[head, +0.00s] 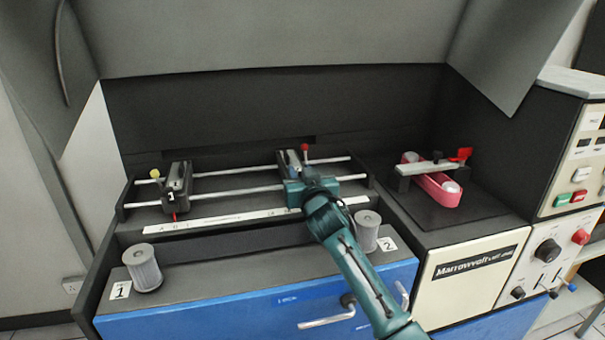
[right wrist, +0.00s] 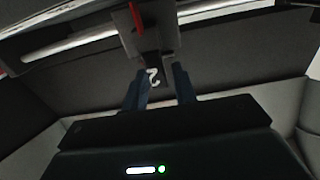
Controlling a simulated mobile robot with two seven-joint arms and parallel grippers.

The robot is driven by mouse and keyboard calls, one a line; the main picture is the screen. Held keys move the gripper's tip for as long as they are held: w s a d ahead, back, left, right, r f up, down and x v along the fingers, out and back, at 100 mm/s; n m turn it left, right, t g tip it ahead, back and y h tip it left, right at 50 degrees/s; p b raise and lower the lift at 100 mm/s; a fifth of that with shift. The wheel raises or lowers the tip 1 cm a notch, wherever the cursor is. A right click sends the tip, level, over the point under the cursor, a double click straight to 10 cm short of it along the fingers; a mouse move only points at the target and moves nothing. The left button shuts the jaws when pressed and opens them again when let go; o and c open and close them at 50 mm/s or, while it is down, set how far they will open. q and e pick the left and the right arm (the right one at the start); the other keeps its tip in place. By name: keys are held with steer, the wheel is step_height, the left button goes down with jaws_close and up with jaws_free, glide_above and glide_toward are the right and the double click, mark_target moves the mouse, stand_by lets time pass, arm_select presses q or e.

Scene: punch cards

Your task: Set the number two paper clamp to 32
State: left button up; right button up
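The number two paper clamp (head: 289,163) is a dark block with a red-knobbed lever (head: 304,148), on two horizontal rails at the back right of the blue-fronted machine. My teal right gripper (head: 298,190) is at the front of this clamp and hides its lower part and pointer. In the right wrist view, the two dark fingers (right wrist: 160,78) stand on either side of the clamp's dark tab marked 2 (right wrist: 153,77). Whether they press on it I cannot tell. The white scale strip (head: 225,219) runs below the rails; its numbers are too small to read. My left gripper is not in view.
The number one clamp (head: 176,187), with a yellow knob, sits on the rails at left. Grey ribbed cylinders stand at the front left (head: 143,268) and front right (head: 367,231). A pink tape loop (head: 438,188) lies at right by a control panel (head: 548,262).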

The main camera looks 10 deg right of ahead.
steer(key=shift+o, duration=1)
steer(key=shift+r, duration=0.1)
steer(key=shift+s, duration=0.1)
steer(key=s+b, duration=0.1)
steer(key=s, duration=1.2)
steer(key=shift+d, duration=0.25)
